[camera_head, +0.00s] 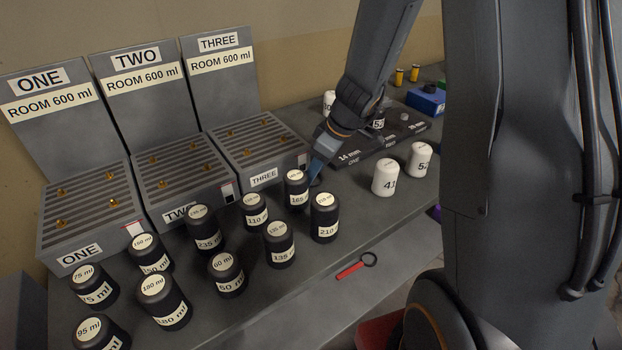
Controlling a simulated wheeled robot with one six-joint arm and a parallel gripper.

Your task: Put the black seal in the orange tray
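My gripper (317,166) is low over the table, with its bluish finger next to a black bottle (297,190) marked 165. I cannot tell whether it touches that bottle, or whether the fingers are open or shut. A small black piece (430,87) sits on a blue box (425,101) at the back right; it may be the black seal, but it is too small to be sure. No orange tray can be made out. A reddish surface (378,332) shows at the bottom, partly hidden by my own body.
Several black bottles crowd the table's left and middle. Three grey racks, ONE (88,212), TWO (180,170) and THREE (258,146), stand behind. White bottles (386,178) and a dark labelled board (378,143) are on the right.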

